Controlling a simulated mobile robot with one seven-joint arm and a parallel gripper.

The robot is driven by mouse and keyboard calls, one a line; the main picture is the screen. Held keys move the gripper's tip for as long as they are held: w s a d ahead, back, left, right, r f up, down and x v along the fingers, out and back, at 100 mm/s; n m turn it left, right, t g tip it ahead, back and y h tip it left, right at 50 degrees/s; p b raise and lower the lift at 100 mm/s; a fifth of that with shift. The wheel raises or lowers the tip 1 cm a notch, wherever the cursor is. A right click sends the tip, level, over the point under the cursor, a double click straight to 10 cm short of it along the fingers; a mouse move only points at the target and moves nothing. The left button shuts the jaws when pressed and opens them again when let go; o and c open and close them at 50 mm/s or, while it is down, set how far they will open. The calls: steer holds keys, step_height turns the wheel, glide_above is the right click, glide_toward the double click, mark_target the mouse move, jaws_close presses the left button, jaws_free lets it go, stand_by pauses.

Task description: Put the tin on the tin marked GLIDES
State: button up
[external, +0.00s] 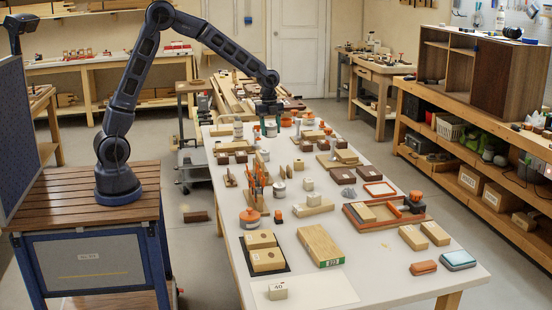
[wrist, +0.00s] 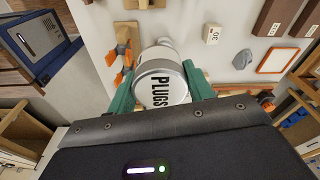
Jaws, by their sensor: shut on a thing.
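My gripper (wrist: 161,82) has its green fingers on both sides of a round tin (wrist: 163,90) with a white lid marked PLUGS. It is shut on this tin. In the external view my gripper (external: 268,121) is over the far part of the long white table, with the tin (external: 271,130) between its fingers. A pale round shape shows just beyond the tin in the wrist view; I cannot tell what it is. No label reading GLIDES is legible in either view.
The table (external: 375,285) is crowded with wooden blocks, small tins and tools. Near the held tin stand other small containers, including one (external: 286,120) to its right. A red-edged tray (external: 379,190) and a long wooden block (external: 320,245) lie nearer the front.

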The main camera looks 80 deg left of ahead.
steer(key=r, duration=0.1)
glide_above(280, 186)
steer(key=a, duration=0.1)
step_height(280, 186, down, 20)
steer(key=shift+d+r, duration=0.1)
stand_by(0.4)
steer(key=o, duration=1)
